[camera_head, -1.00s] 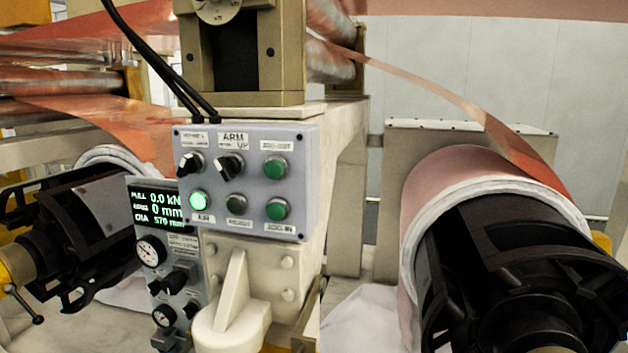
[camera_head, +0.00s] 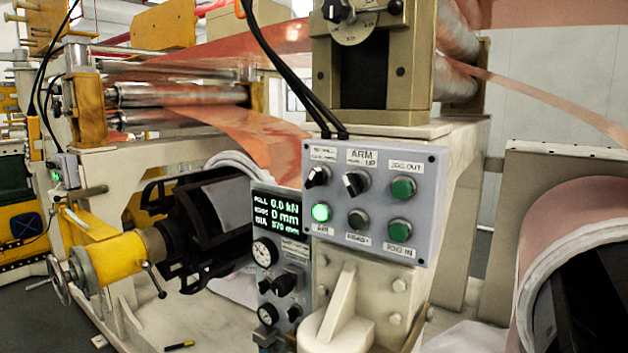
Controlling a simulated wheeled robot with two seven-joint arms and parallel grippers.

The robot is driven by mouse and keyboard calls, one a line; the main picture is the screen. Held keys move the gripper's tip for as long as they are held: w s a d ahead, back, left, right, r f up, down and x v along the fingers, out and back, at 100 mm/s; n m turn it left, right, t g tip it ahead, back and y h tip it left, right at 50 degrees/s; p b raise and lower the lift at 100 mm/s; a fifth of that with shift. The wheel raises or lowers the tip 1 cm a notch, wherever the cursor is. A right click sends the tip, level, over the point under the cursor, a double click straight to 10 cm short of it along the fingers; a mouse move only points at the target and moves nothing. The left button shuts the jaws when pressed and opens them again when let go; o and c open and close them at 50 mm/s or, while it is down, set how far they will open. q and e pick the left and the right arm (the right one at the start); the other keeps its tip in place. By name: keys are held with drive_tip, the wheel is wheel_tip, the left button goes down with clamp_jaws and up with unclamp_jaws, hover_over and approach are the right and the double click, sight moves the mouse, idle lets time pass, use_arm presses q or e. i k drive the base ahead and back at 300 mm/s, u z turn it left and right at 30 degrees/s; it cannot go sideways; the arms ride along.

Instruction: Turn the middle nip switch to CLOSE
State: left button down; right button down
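A grey control panel (camera_head: 427,160) faces me on the pale machine frame. It carries a black selector switch (camera_head: 317,176) at its upper left, with a label too small to read, and another black selector (camera_head: 356,183) under an "ARM" label with "UP" at its right. Both knobs sit at a slant. I cannot tell which switch in view is the middle nip switch, and no "CLOSE" label is readable. A small grey box (camera_head: 68,171) with a green light stands on the far left machine. Neither of my grippers shows in this view.
A display (camera_head: 277,215) and gauges sit left of the panel. A black chuck on a yellow shaft (camera_head: 118,256) stands at left; a copper roll (camera_head: 575,220) is at right. Copper foil (camera_head: 245,128) runs over rollers behind. Open floor shows at lower left.

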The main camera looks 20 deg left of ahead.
sight(318, 177)
drive_tip(key=k, duration=1.65)
drive_tip(key=z, duration=0.95)
drive_tip(key=i, duration=1.7)
drive_tip(key=u, duration=1.7)
